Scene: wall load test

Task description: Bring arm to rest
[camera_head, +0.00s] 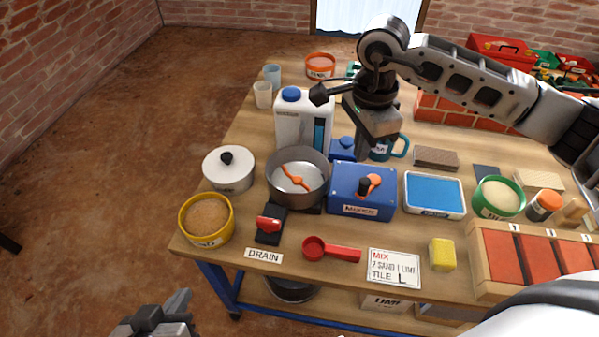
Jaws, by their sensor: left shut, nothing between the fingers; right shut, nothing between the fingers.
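My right arm (470,80) reaches in from the right over the workbench (240,150). Its gripper (362,148) points down and is shut and empty. It is above the blue box (347,200) and in front of a teal mug (382,150), which it partly hides. My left gripper (172,310) is low at the bottom left, off the front of the bench over the floor. It is shut and empty, and only its end is in view.
A steel pot (297,190), white jug (292,120), lidded white pot (228,170) and yellow sand tub (207,217) stand close by on the left. A blue tray (434,194) and green tub (497,198) stand right.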

